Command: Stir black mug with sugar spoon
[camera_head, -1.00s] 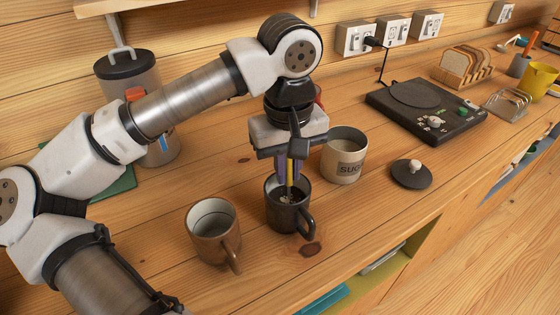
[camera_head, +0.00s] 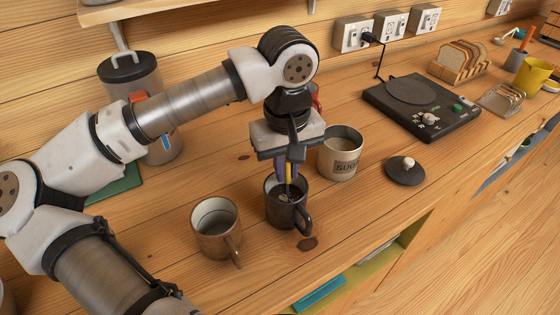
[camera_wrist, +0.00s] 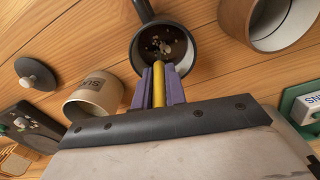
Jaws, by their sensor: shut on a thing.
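The black mug (camera_head: 284,208) stands upright on the wooden counter, its handle towards the front right. My gripper (camera_head: 287,172) is right above the mug, pointing down, shut on the yellow handle of the sugar spoon (camera_head: 288,184). In the wrist view the yellow handle (camera_wrist: 159,85) sits between the purple fingers of my gripper (camera_wrist: 160,83) and points into the black mug (camera_wrist: 165,45). Light bits show on the dark contents. The spoon's lower end is hidden. The open sugar pot (camera_head: 341,154) stands behind and right of the mug.
A brown mug (camera_head: 215,229) stands close to the left of the black mug. The pot's dark lid (camera_head: 405,171) lies to the right. A black hotplate (camera_head: 422,108) and a bread rack (camera_head: 459,67) are further back. Bare counter lies in front of the lid.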

